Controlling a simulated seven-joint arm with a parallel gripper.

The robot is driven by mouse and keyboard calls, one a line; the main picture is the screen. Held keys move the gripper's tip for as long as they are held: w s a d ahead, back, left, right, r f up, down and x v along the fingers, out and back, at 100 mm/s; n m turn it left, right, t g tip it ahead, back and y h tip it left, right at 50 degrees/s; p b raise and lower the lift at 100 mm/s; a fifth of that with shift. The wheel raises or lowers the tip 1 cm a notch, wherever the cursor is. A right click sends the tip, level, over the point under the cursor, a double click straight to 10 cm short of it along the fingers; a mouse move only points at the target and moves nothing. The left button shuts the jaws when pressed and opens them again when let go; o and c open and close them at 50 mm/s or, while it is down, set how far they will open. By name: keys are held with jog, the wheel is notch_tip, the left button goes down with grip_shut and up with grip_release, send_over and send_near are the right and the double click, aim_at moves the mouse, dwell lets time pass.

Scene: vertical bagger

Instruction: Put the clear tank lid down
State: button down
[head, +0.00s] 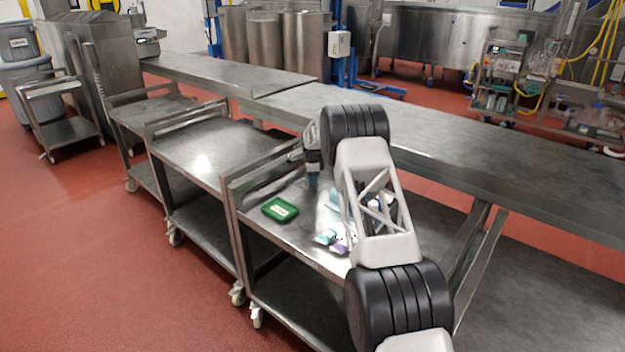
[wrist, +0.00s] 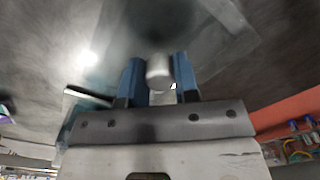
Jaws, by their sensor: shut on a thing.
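The clear tank lid (wrist: 215,35) shows in the wrist view as a faint see-through sheet, with an edge at the upper right. Its pale rounded knob (wrist: 158,72) sits between the two blue fingers. My gripper (wrist: 158,80) is shut on this knob. In the head view my gripper (head: 312,181) is low over the nearest steel cart (head: 262,236), just right of and behind the green tray. The lid is hard to make out there, and my arm hides part of the cart top. I cannot tell whether the lid touches the cart.
A green tray (head: 280,209) lies on the cart's left part. Small teal and purple items (head: 338,247) lie near its front edge, partly beside my arm. A raised rail (head: 262,168) bounds the cart's left end. A long steel table (head: 480,165) runs behind. Another cart (head: 215,150) stands left.

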jog(key=c, duration=0.9)
grip_release()
jog(key=shift+f, duration=0.1)
jog(key=shift+o, duration=0.2)
notch_tip(320, 180, up, 12)
dwell(0.4)
